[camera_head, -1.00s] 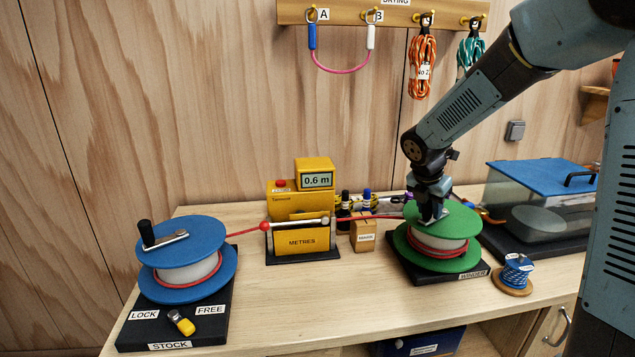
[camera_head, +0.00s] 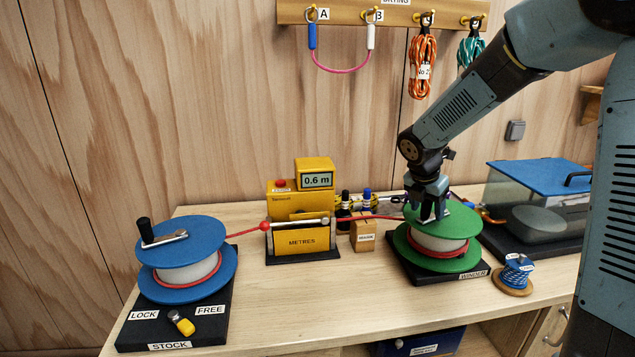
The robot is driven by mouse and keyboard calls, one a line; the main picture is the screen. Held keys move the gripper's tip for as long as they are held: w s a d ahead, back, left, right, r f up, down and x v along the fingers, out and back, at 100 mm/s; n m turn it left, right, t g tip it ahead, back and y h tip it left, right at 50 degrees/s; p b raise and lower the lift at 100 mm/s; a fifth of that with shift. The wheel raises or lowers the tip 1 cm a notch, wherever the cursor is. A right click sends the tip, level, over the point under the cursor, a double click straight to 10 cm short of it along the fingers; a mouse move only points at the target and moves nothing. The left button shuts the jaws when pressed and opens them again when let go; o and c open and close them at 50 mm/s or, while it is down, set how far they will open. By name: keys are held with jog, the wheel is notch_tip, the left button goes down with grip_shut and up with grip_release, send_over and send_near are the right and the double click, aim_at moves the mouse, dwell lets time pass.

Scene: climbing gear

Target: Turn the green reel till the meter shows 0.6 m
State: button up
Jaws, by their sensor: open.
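The green reel (camera_head: 463,221) sits on a black base marked WINDER on the right part of the bench, with red cord around its pale hub. The yellow meter (camera_head: 302,243) stands left of it, and its display (camera_head: 317,180) reads 0.6 m. Red cord runs from the blue stock reel (camera_head: 205,236) through the meter to the green reel. My gripper (camera_head: 432,217) is open and points down just over the top of the green reel. The gripper hides part of the reel's top, and I cannot tell whether it touches the reel or its handle.
A wooden block (camera_head: 363,237) and small bottles (camera_head: 367,202) stand between meter and green reel. A small blue cord spool (camera_head: 515,270) stands right of the winder. A blue-lidded clear tank (camera_head: 540,200) is behind it. The bench front middle is clear.

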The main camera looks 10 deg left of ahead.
jog(key=shift+r, duration=0.1)
jog(key=v, duration=1.3)
jog(key=s+d+m+y, duration=0.1)
jog(key=s+d+m, duration=0.2)
jog(key=s+m, duration=0.6)
jog(key=s+d+r+m+t+y, duration=0.1)
jog(key=s+d+m, duration=0.3)
jog(key=s+m, duration=0.5)
jog(key=s+d+m+t, duration=0.1)
jog(key=s+d+m, duration=0.2)
jog(key=s+m, duration=0.6)
jog(key=shift+s+d+r+m+y, duration=0.2)
jog(key=shift+s+d+m+y, duration=0.2)
jog(key=shift+m, duration=0.3)
